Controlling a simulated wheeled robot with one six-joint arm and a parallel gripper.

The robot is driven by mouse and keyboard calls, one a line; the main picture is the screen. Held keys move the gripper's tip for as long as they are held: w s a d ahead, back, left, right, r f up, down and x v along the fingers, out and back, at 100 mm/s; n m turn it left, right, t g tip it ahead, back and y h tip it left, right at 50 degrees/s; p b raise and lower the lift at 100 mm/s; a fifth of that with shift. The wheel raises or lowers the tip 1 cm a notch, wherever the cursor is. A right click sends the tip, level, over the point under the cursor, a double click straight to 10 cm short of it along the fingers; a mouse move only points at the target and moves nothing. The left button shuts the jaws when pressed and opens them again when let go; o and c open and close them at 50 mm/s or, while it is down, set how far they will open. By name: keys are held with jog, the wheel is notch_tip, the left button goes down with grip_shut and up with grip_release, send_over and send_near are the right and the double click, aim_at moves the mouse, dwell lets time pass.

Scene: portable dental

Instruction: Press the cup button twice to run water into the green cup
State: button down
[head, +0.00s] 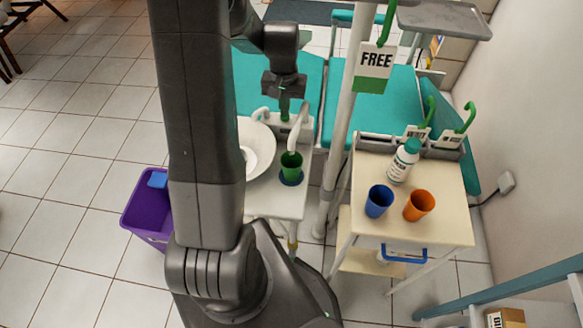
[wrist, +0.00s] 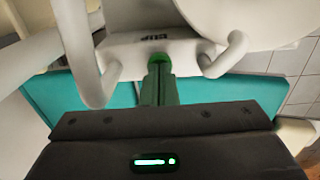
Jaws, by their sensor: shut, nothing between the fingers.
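The green cup (head: 291,168) stands upright on a dark round rest on the white basin unit (head: 262,205), under the white curved spout (head: 298,132). In the wrist view, the unit's white panel carries the label CUP (wrist: 154,38). My gripper (head: 284,114) is shut and empty, pointing down over the back of the unit, behind the cup. In the wrist view, my green fingertips (wrist: 159,62) are together right at the panel, just beside the CUP label. They hide the button, and I cannot tell whether they touch it. The cup's inside looks dark; no water shows.
The white bowl (head: 258,150) is left of the cup. A cream cart (head: 437,227) at right holds a blue cup (head: 379,200), an orange cup (head: 419,205) and a white bottle (head: 403,160). A pole (head: 342,130) with a FREE tag (head: 374,67) stands between. A purple bin (head: 146,213) is at left.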

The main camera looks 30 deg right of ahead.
jog(key=shift+f, duration=0.4)
jog(key=shift+r, duration=0.2)
jog(key=shift+r+p, duration=0.75)
jog(key=shift+r, duration=0.35)
jog(key=shift+r, duration=0.1)
notch_tip(320, 180, up, 6)
jog(key=p, duration=0.4)
jog(key=shift+f, duration=0.3)
notch_tip(320, 180, down, 7)
jog(key=b, duration=0.5)
